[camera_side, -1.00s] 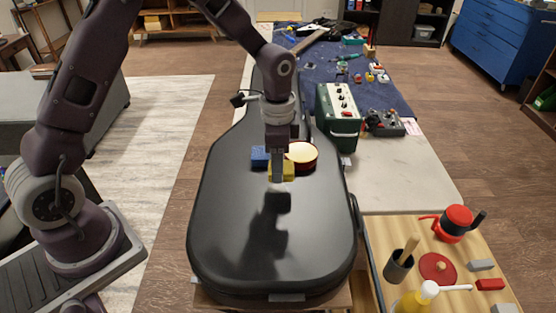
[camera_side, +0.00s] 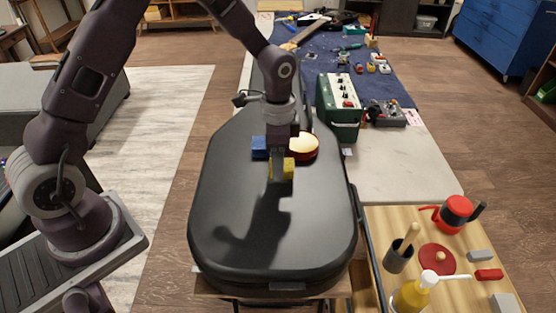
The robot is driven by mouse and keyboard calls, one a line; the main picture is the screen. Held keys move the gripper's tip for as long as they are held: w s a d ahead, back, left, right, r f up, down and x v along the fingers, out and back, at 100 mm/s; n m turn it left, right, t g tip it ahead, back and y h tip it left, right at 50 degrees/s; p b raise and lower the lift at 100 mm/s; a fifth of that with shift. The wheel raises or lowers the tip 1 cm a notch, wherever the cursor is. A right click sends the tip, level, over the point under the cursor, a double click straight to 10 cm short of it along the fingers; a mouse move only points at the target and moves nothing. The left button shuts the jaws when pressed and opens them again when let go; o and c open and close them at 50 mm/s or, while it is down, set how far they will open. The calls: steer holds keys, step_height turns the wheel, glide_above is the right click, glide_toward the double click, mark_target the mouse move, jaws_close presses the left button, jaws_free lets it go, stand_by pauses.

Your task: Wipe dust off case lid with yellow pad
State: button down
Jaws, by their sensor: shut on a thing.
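The black case lid (camera_side: 320,225) fills the middle of the side view, with its wide rounded end toward the camera. My gripper (camera_side: 279,172) points down over the upper part of the wide lid. It is shut on the yellow pad (camera_side: 289,169), which is partly hidden behind the fingers. The pad is at or just above the lid surface; I cannot tell if it touches. A dark shadow of my arm lies across the lid in front. I cannot make out dust on the lid.
A blue block (camera_side: 259,146) and a round red tin with a cream top (camera_side: 304,146) sit close behind the pad. A green amplifier (camera_side: 339,106) stands right of the case. A wooden board (camera_side: 441,221) at lower right holds a red pot, cup and yellow bottle. The near lid is clear.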

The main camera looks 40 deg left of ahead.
mark_target(278, 197)
steer(key=shift+f, duration=1)
steer(key=shift+s+d, duration=2.1)
steer(key=shift+w+a, duration=2.1)
steer(key=shift+a, duration=0.05)
steer(key=shift+s+d, duration=2.1)
steer(key=shift+d, duration=0.05)
